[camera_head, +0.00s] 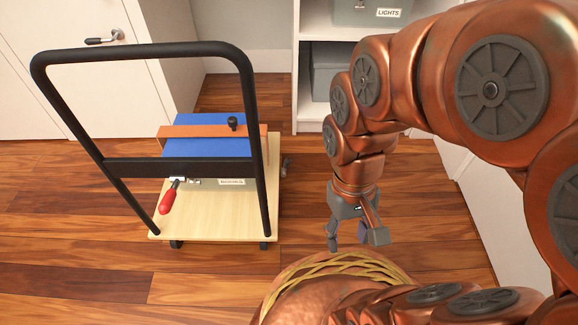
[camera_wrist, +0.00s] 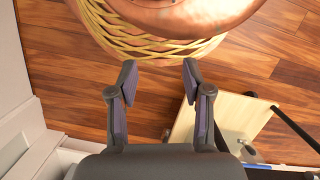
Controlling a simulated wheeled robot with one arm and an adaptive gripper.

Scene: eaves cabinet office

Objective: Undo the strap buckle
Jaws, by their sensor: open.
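An orange strap (camera_head: 205,131) runs across the top of a blue box (camera_head: 205,160) on a cart. A small black knob (camera_head: 233,123) stands up at the strap's right part. A red-handled lever (camera_head: 169,198) sits low at the front of the load, beside a labelled grey part (camera_head: 231,183). I cannot tell which fitting is the buckle. My gripper (camera_head: 352,238) hangs to the right of the cart, apart from it, pointing down. Its fingers are spread and empty in the wrist view (camera_wrist: 159,72). The strap is not visible in the wrist view.
The cart has a pale wooden deck (camera_head: 215,218) and a tall black handle frame (camera_head: 180,167) standing in front of the load. White shelving with grey boxes (camera_head: 372,12) stands behind. A white door with a lever handle (camera_head: 104,38) is at left. Wooden floor is clear around the cart.

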